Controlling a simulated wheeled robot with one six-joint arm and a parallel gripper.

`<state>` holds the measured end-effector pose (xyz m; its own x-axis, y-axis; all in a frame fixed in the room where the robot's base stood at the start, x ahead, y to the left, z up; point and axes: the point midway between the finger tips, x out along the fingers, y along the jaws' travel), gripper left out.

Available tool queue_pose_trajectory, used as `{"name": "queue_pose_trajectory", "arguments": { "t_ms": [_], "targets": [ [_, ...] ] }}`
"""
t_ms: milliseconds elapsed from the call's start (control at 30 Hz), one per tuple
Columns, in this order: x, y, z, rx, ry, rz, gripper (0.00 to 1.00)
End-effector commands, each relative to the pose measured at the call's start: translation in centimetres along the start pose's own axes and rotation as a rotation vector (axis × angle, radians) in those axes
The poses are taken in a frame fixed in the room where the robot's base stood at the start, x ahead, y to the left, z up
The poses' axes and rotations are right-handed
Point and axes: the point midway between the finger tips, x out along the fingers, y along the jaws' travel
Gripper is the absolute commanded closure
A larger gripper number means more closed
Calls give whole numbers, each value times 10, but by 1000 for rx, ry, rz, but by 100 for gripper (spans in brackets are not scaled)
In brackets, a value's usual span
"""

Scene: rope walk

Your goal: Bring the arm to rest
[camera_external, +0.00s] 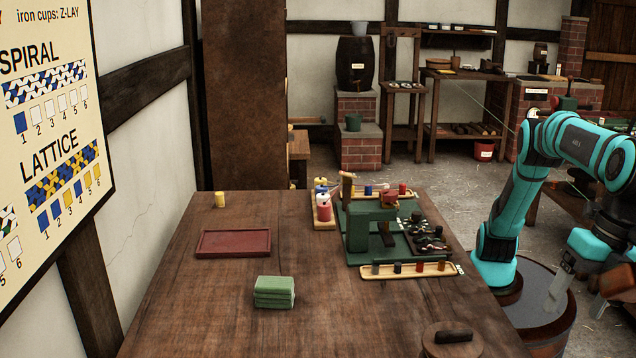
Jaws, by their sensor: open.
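My teal arm (500,225) stands on a round dark base at the right, beyond the table's right edge. It rises, bends at the top and reaches toward the right edge of the picture. My gripper (577,298) hangs low at the right, pointing down, clear of the table. Its grey fingers are apart and I see nothing between them. Part of the wrist is cut off by the picture's edge.
A round lidded thing (452,340) sits at the front. The table's left front is clear.

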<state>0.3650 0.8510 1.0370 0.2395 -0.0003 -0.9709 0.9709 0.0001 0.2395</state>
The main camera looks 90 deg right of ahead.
Motion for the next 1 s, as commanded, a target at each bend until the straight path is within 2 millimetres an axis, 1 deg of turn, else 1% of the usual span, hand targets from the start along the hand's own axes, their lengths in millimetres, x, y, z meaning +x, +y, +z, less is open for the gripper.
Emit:
{"name": "queue_pose_trajectory", "arguments": {
  "t_ms": [300,367,467,567,600,667,700,767,800,867,900,967,1000],
  "targets": [
    [0,2,2,3,2,0,27],
    [-2,8,7,12,8,2,27],
    [-9,31,25,47,33,8,27],
    [-18,64,55,101,71,18,27],
    [-22,79,70,126,89,24,27],
    [-27,99,92,165,116,32,27],
    [-31,111,106,190,135,38,27],
    [-36,129,129,227,162,48,27],
    [-40,140,145,251,180,56,27],
    [-45,156,168,289,206,68,27],
    [-49,167,184,315,224,76,27],
    [-54,180,209,353,251,89,27],
    [-57,188,225,377,269,97,27]
  ]
}}
